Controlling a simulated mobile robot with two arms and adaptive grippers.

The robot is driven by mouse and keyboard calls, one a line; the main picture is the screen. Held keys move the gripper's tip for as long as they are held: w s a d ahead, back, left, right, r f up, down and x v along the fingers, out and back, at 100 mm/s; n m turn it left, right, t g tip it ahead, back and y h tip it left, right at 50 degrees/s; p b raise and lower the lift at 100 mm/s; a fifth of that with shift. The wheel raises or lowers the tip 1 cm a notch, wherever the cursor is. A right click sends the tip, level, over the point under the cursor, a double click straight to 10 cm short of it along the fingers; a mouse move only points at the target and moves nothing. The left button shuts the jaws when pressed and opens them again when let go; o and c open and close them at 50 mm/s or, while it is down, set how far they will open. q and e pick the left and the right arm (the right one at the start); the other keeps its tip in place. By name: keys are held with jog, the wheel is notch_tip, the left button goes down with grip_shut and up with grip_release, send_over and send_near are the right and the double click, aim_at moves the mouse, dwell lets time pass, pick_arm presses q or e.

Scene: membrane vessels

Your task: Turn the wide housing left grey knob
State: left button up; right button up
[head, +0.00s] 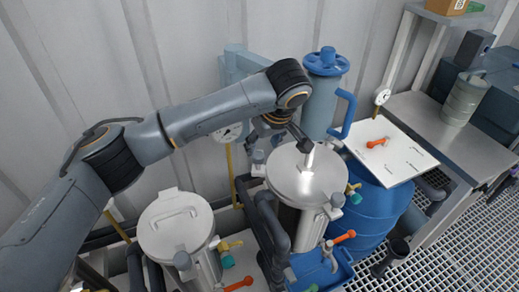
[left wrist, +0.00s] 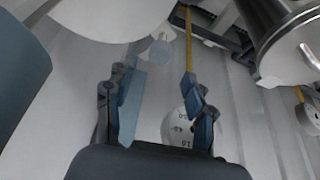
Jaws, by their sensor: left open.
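A steel housing with a round lid (head: 300,185) stands at the centre of the head view; it looks like the wide housing. A small grey knob (head: 258,157) shows at its left side, and another grey knob (head: 337,200) at its right. My left gripper (head: 298,138) appears over the lid's back edge in the head view. In the left wrist view my left gripper (left wrist: 160,98) has its fingers apart with nothing held. A pale round knob (left wrist: 161,50) lies beyond the fingertips. I cannot tell whether it is the left grey knob. My right gripper is not in view.
A second lidded vessel (head: 175,230) stands at the left. A blue-topped column (head: 322,90) rises behind the housing. A blue barrel (head: 375,210) and a white board (head: 402,160) are at the right. A gauge (left wrist: 178,127) shows between the fingers.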

aim_at(258, 155)
pick_arm(q)
jog(key=shift+p+x, duration=0.3)
jog(key=shift+x, duration=2.4)
grip_shut()
